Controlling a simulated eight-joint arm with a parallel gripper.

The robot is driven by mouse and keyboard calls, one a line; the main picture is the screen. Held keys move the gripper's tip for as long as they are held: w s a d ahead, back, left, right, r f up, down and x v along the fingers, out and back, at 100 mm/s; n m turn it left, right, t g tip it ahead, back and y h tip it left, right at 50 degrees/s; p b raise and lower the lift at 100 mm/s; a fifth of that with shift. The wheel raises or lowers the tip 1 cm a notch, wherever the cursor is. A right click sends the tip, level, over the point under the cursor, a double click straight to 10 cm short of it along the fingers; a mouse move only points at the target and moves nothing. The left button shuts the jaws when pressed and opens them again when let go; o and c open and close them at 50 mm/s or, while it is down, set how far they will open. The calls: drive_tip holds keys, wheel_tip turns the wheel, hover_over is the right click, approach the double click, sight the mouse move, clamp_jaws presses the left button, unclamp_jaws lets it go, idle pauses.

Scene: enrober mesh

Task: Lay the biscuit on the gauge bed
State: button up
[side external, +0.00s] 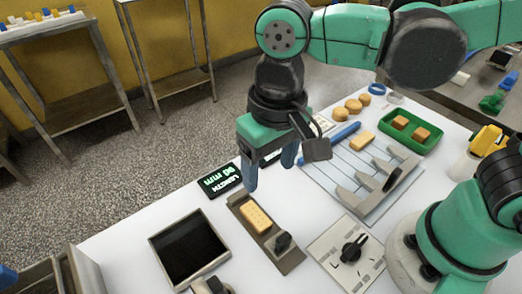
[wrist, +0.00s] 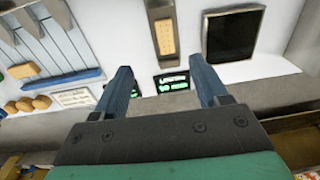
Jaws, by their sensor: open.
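A pale rectangular biscuit (side external: 257,216) with small dots lies flat on the grey-brown gauge bed (side external: 290,262), beside its black knob. In the wrist view the biscuit (wrist: 166,37) sits within the bed (wrist: 160,11), ahead of my fingers. My gripper (side external: 270,172) is open and empty. It points down above the table, behind the bed in the side view and apart from the biscuit. In the wrist view both fingers (wrist: 164,78) are spread with nothing between them. A lit display (side external: 220,180) reads LENGTH and a figure in mm.
A slotted rack (side external: 345,188) holds another biscuit (side external: 362,142). Several round biscuits (side external: 354,106) and a green tray (side external: 428,145) with two brown pieces stand behind it. A dark square panel (side external: 189,250) lies left of the bed. A dial plate (side external: 347,254) is to its right.

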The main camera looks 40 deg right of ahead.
drive_tip(key=w+d+t, duration=0.4)
drive_tip(key=d+t, duration=0.2)
drive_tip(key=d, duration=0.9)
drive_tip(key=shift+d+r+t, duration=0.2)
drive_tip(key=shift+r+t, duration=0.15)
drive_tip(key=shift+t, duration=0.05)
